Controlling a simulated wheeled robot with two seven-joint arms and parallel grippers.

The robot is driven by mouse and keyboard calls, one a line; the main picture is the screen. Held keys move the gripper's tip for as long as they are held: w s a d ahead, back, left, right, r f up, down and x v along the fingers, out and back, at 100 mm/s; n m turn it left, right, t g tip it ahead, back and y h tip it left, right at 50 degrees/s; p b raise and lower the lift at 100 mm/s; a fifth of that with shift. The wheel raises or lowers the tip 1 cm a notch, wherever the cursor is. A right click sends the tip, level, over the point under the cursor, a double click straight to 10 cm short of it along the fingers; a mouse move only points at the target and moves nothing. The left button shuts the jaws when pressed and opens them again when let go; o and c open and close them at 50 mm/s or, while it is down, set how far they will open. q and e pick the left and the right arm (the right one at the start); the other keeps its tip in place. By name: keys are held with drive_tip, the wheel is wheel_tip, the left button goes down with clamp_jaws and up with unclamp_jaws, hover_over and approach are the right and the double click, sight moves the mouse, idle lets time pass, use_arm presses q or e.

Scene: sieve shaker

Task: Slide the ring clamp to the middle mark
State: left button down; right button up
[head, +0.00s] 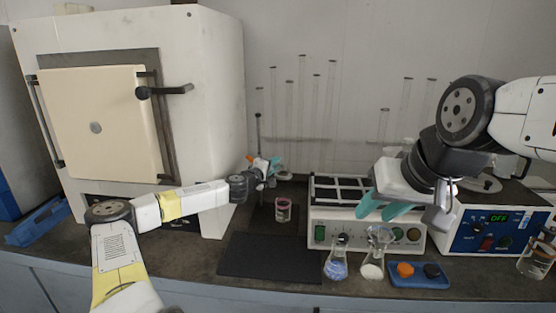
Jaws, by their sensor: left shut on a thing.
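A thin dark upright stand rod (257,128) rises beside the white furnace, left of centre. The ring clamp shows an orange part (250,159) at the rod and a pale ring (284,176) reaching right. My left gripper (270,166) is at the clamp and shut on it, partly hiding it and the rod. Marks on the rod are too small to make out. A beaker with pinkish contents (283,211) stands below the ring. My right gripper (381,208) has teal fingers apart and empty, above the front of the white rack-topped device.
The white furnace (215,90) stands close on the left. A dark mat (268,257) lies clear in front. Blue and pale flasks (336,264) (373,266), a blue tray (420,281) and a blue-fronted device (490,235) occupy the right.

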use_arm(q)
wheel_tip(320, 180, down, 2)
drive_tip(key=shift+f, duration=0.1)
drive_tip(key=c, duration=1.3)
unclamp_jaws()
drive_tip(key=v, duration=0.7)
drive_tip(key=shift+s+a, duration=0.2)
drive_tip(key=shift+s, duration=0.15)
